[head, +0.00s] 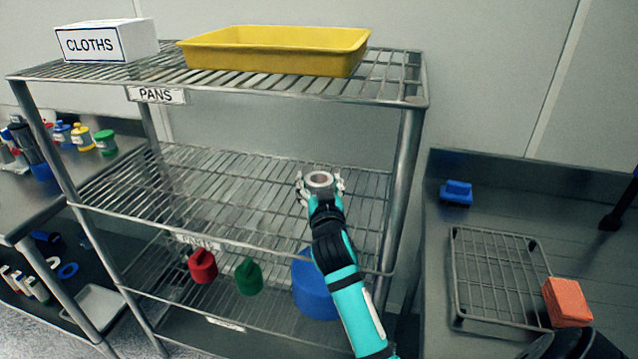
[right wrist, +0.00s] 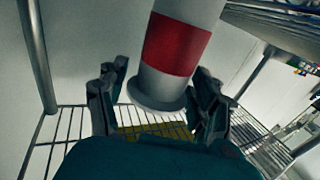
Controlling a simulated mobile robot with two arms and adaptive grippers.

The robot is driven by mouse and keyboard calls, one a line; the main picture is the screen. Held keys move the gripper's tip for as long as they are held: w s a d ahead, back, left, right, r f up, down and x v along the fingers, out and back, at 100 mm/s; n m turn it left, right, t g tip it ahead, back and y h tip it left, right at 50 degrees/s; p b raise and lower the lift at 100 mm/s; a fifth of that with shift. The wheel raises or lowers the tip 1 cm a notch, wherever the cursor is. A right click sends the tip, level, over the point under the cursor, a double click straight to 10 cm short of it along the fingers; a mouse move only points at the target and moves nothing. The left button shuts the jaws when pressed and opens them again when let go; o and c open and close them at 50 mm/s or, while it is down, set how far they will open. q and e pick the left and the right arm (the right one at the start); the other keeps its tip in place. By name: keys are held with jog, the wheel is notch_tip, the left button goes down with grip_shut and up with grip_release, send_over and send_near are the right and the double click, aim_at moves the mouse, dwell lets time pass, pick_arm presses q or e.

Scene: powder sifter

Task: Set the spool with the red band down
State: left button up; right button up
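The spool (right wrist: 158,85) is pale, with a wide red band and a flanged end. It stands between the fingers of my right gripper (right wrist: 160,100) in the right wrist view. The fingers look spread, with a gap showing between the left-hand one and the spool. The right-hand one is close to the spool, and I cannot tell if it touches. In the head view my right gripper (head: 321,186) is over the middle wire shelf (head: 240,185), with the spool's round end (head: 319,179) between its fingers. The spool's far end is hidden. My left gripper is not in view.
The top shelf holds a yellow pan (head: 275,42) and a white CLOTHS box (head: 107,41). The lower shelf holds a red piece (head: 202,267), a green piece (head: 248,276) and a blue one (head: 313,288). A rack post (head: 402,190) stands right of my gripper. The middle shelf's left is clear.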

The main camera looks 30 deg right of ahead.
jog(key=shift+o, duration=1.1)
jog(key=shift+r, duration=0.25)
jog(key=v, duration=0.5)
jog(key=b+v, duration=0.1)
jog(key=v, duration=0.4)
jog(key=shift+s+a+f, duration=0.15)
jog(key=shift+s+f, duration=0.05)
jog(key=shift+v, duration=0.75)
